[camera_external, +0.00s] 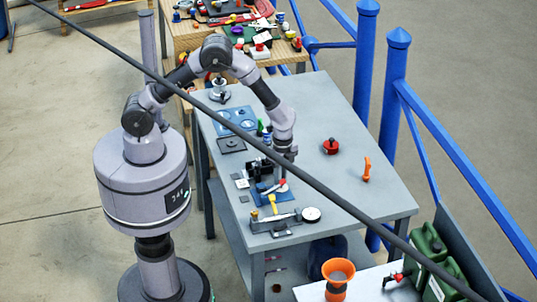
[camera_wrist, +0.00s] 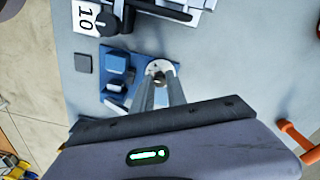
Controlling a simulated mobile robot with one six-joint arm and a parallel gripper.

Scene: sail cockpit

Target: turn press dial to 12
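A pale round dial (camera_wrist: 159,66) with a dark centre lies at the right end of a blue plate (camera_wrist: 109,92) in the wrist view. A mark on it is too small to read. My gripper (camera_wrist: 159,83) points down at this dial, its two fingertips close together at the dark centre. Whether they touch or grip it I cannot tell. In the external view my gripper (camera_external: 290,156) is low over the grey table, above the right side of the blue plate (camera_external: 262,196). There the dial is too small or hidden to make out.
A black device (camera_external: 259,169) stands beside the plate; a white card reading 10 (camera_wrist: 86,18) is near a black knob (camera_wrist: 108,20). A gauge with a white face (camera_external: 311,214) lies near the front edge. A red knob (camera_external: 331,146) and orange handle (camera_external: 366,169) stand right.

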